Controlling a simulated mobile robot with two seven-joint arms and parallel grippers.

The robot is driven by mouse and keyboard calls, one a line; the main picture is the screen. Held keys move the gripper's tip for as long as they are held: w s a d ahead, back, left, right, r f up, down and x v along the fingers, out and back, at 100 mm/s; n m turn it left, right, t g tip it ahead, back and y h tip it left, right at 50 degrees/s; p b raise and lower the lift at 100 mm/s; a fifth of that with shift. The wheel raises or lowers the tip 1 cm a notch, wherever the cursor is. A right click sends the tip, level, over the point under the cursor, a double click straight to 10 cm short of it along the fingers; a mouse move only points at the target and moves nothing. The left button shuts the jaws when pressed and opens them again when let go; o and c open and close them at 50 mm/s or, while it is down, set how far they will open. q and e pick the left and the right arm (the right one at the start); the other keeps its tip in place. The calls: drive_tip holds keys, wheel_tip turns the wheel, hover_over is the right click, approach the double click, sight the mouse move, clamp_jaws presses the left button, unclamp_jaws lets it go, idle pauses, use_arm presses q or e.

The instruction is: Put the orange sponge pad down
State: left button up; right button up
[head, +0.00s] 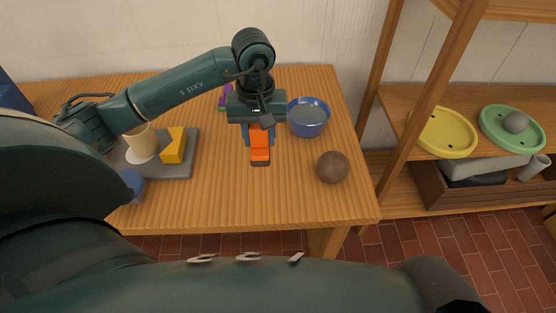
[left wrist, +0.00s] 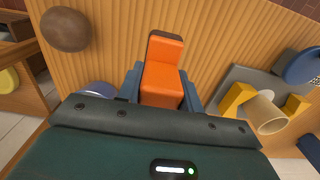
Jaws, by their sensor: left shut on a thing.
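The orange sponge pad (head: 260,154) is a small orange block with a dark layer along one edge. My left gripper (head: 259,136) points down over the middle of the wooden table and is shut on the pad. In the left wrist view the pad (left wrist: 163,72) sits between the two blue-grey fingers (left wrist: 160,88), its far end sticking out past them. I cannot tell whether the pad touches the table. My right gripper is not in view.
A blue bowl (head: 309,118) stands right of the gripper, and a brown ball (head: 332,167) lies nearer. Bare table (head: 235,205) lies in front. A wooden shelf (head: 390,105) stands right.

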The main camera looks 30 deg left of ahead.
sight(261, 152)
use_arm(q)
drive_tip(key=f, duration=0.6)
drive_tip(key=shift+w+a+f, duration=0.15)
drive_tip(key=shift+w+f, duration=0.05)
drive_tip(key=shift+w, duration=0.05)
drive_tip(key=shift+f, duration=1.9)
drive_tip(key=shift+f, duration=0.2)
drive_tip(key=o, duration=1.1)
